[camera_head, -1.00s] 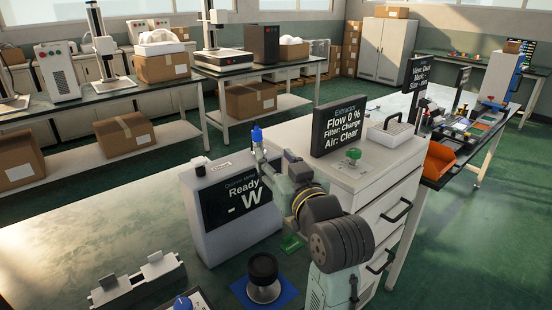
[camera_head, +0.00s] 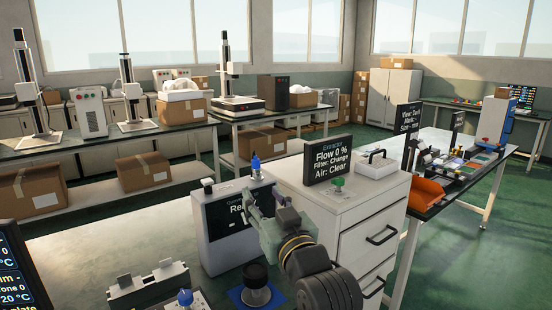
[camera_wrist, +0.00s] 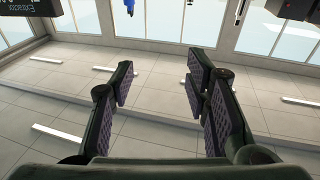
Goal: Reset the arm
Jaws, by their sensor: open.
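My arm stands at the lower middle of the head view, in front of a grey meter (camera_head: 222,240) with a dark screen. Its far end partly covers the screen text. My gripper (camera_wrist: 160,82) is open in the wrist view, with two dark padded fingers well apart and nothing between them. Beyond the fingers the wrist view shows the pale tiled ceiling (camera_wrist: 160,130) and windows, so the gripper points upward. The fingertips are hard to make out in the head view.
A white drawer cabinet (camera_head: 345,230) with an extractor display (camera_head: 328,160) stands right of my arm. A dark round-topped item (camera_head: 256,277) on a blue mat and a grey fixture (camera_head: 148,285) are close by. A screen (camera_head: 20,270) stands at the left edge.

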